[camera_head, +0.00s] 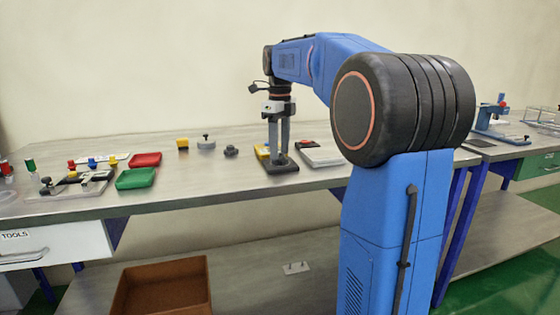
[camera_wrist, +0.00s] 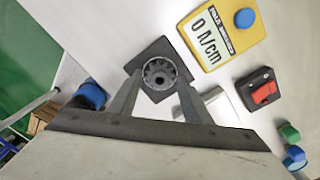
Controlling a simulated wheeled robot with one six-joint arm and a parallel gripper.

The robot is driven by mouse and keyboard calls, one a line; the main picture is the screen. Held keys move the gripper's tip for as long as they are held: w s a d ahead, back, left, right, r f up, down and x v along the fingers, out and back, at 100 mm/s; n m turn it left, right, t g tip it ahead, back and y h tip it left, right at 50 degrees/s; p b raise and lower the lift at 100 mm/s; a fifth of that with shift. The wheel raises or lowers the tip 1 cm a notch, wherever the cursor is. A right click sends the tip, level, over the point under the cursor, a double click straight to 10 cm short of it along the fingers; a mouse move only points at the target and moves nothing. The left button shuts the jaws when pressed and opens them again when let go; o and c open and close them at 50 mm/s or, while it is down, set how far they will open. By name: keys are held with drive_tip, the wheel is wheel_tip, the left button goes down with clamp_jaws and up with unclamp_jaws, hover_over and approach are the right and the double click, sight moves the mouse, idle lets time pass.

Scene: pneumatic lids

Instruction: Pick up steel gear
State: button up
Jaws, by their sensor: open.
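The steel gear (camera_wrist: 158,74) is a grey toothed ring with a hole in its middle. It lies on a dark square plate (camera_wrist: 137,62) in the wrist view. My gripper (camera_wrist: 158,86) is open, with one finger on each side of the gear's near part; I cannot tell whether either touches it. In the head view my gripper (camera_head: 280,152) points straight down over the dark plate (camera_head: 283,167), and the gear cannot be made out there.
A yellow meter (camera_wrist: 225,38) with a blue knob and a black box with a red switch (camera_wrist: 262,90) are close by. Red (camera_head: 146,159) and green (camera_head: 136,179) trays and small parts stand at the left of the bench (camera_head: 220,184). The bench front between is clear.

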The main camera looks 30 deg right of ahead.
drive_tip(key=shift+f, duration=0.2)
clamp_jaws()
